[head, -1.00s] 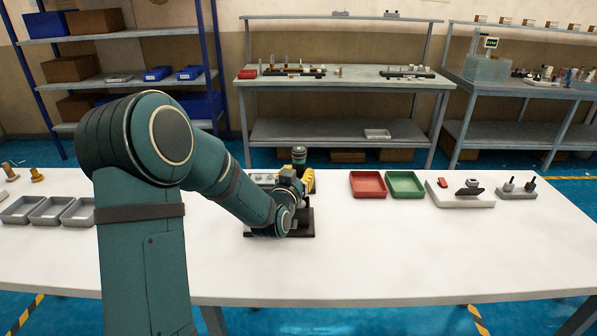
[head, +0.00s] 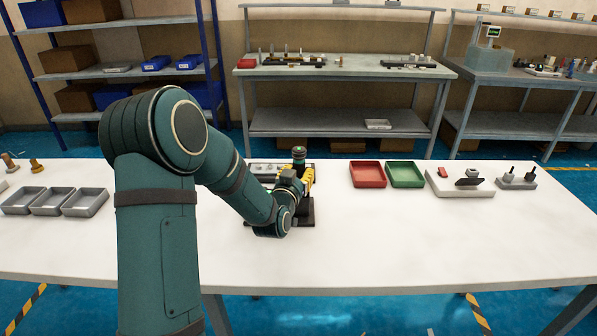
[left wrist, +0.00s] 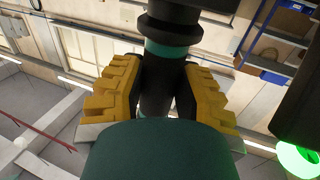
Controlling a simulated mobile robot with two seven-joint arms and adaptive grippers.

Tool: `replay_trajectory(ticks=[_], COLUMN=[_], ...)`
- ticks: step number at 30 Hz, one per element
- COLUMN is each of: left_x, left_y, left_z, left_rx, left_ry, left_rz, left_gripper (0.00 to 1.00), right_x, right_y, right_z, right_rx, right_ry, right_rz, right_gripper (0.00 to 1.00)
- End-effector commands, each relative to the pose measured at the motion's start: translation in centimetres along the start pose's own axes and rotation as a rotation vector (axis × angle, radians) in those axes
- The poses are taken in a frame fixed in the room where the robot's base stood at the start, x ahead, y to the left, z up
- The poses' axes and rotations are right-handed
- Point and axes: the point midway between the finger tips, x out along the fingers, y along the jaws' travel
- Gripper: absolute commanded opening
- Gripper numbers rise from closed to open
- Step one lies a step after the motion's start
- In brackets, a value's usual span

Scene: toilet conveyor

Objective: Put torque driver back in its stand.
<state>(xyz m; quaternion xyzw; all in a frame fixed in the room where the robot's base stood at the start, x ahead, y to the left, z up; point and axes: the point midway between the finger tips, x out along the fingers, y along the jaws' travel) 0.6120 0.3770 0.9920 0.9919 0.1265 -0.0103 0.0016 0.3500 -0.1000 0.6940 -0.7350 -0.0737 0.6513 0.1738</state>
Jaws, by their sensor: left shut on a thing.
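The torque driver is a dark cylinder with teal bands. Its upper end (head: 299,153) stands upright above my left gripper in the head view. In the left wrist view, its black shaft (left wrist: 158,85) passes between the two yellow finger pads. My left gripper (head: 307,178) is shut on the driver, and it also shows in the left wrist view (left wrist: 157,95). A black base (head: 305,212) lies on the table below the gripper, partly hidden by my arm; I cannot tell whether it is the stand. The driver's lower end is hidden. My right gripper is not in view.
A dark tray with pale parts (head: 262,170) lies behind my forearm. Red (head: 367,175) and green (head: 405,175) trays, a white block (head: 459,184) and a grey block with dark pegs (head: 517,181) stand to the right. The front right table area is clear.

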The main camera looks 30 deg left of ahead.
Motion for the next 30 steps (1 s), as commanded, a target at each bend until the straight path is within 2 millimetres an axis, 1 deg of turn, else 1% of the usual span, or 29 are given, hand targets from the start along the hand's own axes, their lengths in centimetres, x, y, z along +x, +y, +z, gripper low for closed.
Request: replay_trajectory(ticks=[7,8,9,10,18,22,26,30], left_x=[0.0,0.0,0.0,0.0,-0.1,-0.7,-2.5,-5.5], left_y=[0.0,0.0,0.0,0.0,0.0,0.0,0.0,0.0], left_z=[-0.1,-0.1,-0.1,-0.1,0.1,0.1,0.0,0.0], left_rx=[0.000,0.000,0.000,0.000,0.000,0.000,0.000,0.000], left_ry=[0.004,0.004,0.004,0.004,-0.003,-0.002,-0.002,0.000], left_rz=[0.000,0.000,0.000,0.000,0.000,0.000,0.000,0.000], left_gripper=[0.00,0.45,0.59,0.61,0.61,0.61,0.61,0.61], right_x=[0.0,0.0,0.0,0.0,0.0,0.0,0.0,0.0], right_y=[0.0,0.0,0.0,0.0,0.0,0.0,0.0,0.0], right_z=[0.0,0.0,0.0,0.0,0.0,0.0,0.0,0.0], right_rx=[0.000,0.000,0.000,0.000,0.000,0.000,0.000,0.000], right_ry=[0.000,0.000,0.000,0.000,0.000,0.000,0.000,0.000], right_rz=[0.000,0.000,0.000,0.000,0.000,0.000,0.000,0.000], right_gripper=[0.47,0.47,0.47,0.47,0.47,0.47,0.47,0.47])
